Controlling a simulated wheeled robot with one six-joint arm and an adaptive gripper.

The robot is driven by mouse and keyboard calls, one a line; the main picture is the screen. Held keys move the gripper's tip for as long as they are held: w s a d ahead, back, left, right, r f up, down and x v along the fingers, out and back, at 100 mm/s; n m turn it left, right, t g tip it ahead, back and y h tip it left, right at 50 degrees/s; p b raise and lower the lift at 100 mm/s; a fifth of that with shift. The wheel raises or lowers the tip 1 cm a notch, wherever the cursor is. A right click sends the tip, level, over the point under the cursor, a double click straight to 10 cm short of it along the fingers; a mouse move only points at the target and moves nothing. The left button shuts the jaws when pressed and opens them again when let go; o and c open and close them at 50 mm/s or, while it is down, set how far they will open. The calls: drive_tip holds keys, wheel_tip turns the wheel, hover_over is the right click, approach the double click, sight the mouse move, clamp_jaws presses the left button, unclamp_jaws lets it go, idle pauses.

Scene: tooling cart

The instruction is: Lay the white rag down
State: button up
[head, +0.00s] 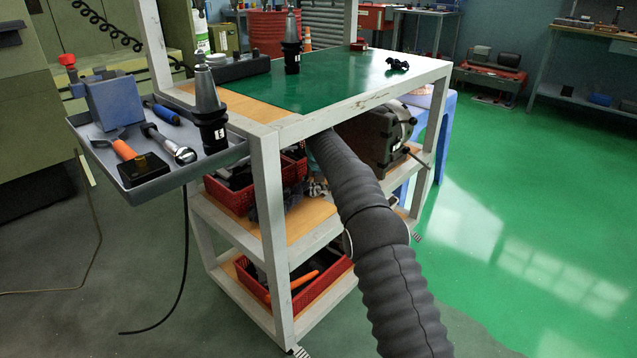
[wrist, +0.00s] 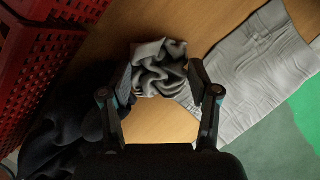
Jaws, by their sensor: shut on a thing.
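The white rag (wrist: 160,68) shows in the wrist view as a crumpled, pale grey-white bundle with deep folds. My gripper (wrist: 162,83) is shut on it, with one finger on its left and one on its right. The rag is over the wooden middle shelf (wrist: 160,122); I cannot tell whether it touches the board. In the head view my arm reaches under the cart's top, and the gripper and rag cannot be made out clearly there.
A red basket (wrist: 45,62) and a dark cloth (wrist: 58,122) are at the left in the wrist view. A pale grey, creased-looking strip (wrist: 255,85) lies at the right, beside the green floor. In the head view, a dark machine part (head: 378,137) stands on the shelf's right.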

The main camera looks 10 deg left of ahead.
sight(319, 191)
drive_tip(key=shift+f, duration=0.3)
drive_tip(key=o, duration=1.1)
drive_tip(key=shift+r, duration=0.6)
drive_tip(key=s+b, duration=0.1)
drive_tip(key=b, duration=0.1)
drive_tip(key=s+b, duration=0.2)
drive_tip(key=b, duration=0.1)
drive_tip(key=shift+d+b, duration=0.35)
drive_tip(key=shift+d, duration=0.05)
drive_tip(key=s+b, duration=0.2)
drive_tip(key=s+d+b, duration=0.1)
drive_tip(key=s+b, duration=0.2)
drive_tip(key=s+d+b, duration=0.1)
drive_tip(key=s+b, duration=0.1)
drive_tip(key=b, duration=0.1)
drive_tip(key=shift+s+d+r, duration=0.1)
drive_tip(key=shift+s+r, duration=0.05)
drive_tip(key=shift+s+d+r+b, duration=0.1)
drive_tip(key=shift+s+d+b, duration=0.1)
drive_tip(key=shift+s, duration=0.25)
drive_tip(key=shift+s+d+b, duration=0.1)
drive_tip(key=shift+s+b, duration=0.05)
drive_tip(key=shift+s, duration=0.25)
